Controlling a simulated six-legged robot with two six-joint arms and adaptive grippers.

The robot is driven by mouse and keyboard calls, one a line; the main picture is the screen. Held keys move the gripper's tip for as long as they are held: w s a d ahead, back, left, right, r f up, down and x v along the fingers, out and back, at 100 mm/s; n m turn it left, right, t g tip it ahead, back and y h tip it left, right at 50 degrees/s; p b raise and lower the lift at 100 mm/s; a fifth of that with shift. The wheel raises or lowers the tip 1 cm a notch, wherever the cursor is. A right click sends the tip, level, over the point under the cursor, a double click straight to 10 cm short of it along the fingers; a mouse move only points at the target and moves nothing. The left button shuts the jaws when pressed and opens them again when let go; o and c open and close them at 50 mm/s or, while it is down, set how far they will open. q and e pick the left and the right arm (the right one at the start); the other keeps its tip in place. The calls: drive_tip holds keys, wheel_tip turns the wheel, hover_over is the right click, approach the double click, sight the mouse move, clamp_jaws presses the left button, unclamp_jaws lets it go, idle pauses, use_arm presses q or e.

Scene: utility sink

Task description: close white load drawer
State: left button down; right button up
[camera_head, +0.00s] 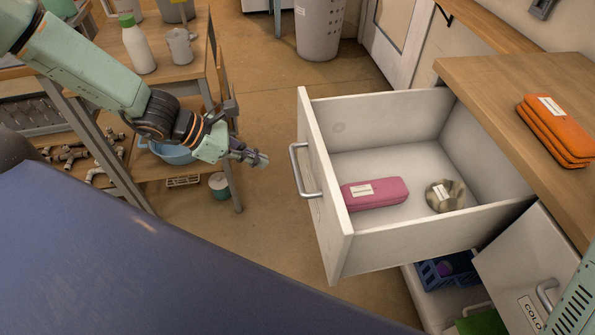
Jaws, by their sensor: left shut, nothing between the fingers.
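The white drawer (333,235) stands pulled far out of the wooden-topped cabinet on the right. Its front faces left and carries a metal bar handle (299,170). Inside lie a pink folded cloth or case (385,197) with a white label and a round, mottled item (437,204) with a label. My left gripper (262,160) is shut and empty, a short way left of the handle and apart from it. My right gripper is not in view; a green part at the lower right edge seems to be my right arm.
An orange folded stack (556,128) lies on the wooden counter (490,85). Below the drawer, a white door (512,270) stands open beside a blue basket (432,274). A shelf with a bottle (138,48) and mug (180,45) stands left. A white hamper (318,25) stands behind.

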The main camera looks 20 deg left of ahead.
sight(310, 172)
use_arm(q)
drive_tip(key=w+d+f+b, duration=0.1)
drive_tip(key=d+b, duration=0.1)
drive_tip(key=w+d+f+b, duration=0.2)
drive_tip(key=d+b, duration=0.1)
drive_tip(key=w+d+f+b, duration=0.1)
drive_tip(key=d+b, duration=0.1)
drive_tip(key=shift+w+d+f, duration=0.2)
drive_tip(key=shift+w+f, duration=0.1)
drive_tip(key=shift+w, duration=0.2)
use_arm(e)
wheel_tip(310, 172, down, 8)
use_arm(q)
drive_tip(key=shift+d, duration=0.1)
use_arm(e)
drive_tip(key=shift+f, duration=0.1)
